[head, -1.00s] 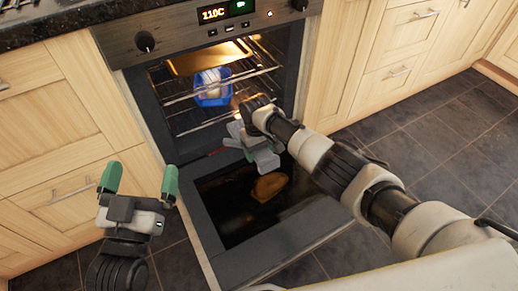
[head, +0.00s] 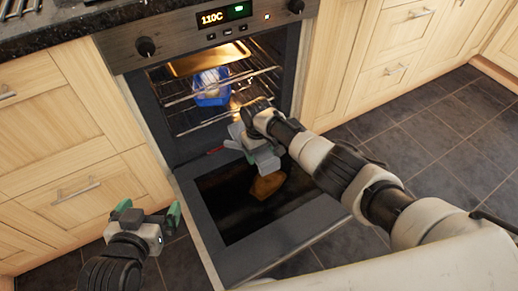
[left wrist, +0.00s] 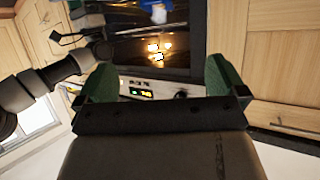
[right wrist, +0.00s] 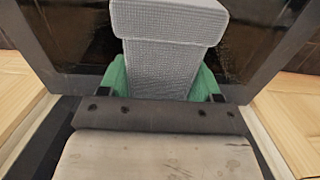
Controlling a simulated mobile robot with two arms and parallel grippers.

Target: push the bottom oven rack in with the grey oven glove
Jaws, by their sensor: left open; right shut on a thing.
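The grey oven glove (head: 266,158) is held by my right gripper (head: 258,132), which is shut on it just in front of the oven opening, above the lowered door. The right wrist view also shows the glove (right wrist: 160,65) between the green fingers. The oven holds wire racks; a lower rack (head: 204,123) shows partly near the bottom of the opening, its right side hidden behind my right gripper. I cannot tell how far it sticks out. My left gripper (head: 150,213) is open and empty, left of the oven door, in front of the cabinets.
The oven door (head: 296,225) lies open, with a brown patch on its dark glass, perhaps a reflection. A blue container (head: 212,90) sits on a rack under a golden tray (head: 207,60). Wooden cabinets flank the oven. The tiled floor (head: 445,120) at right is clear.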

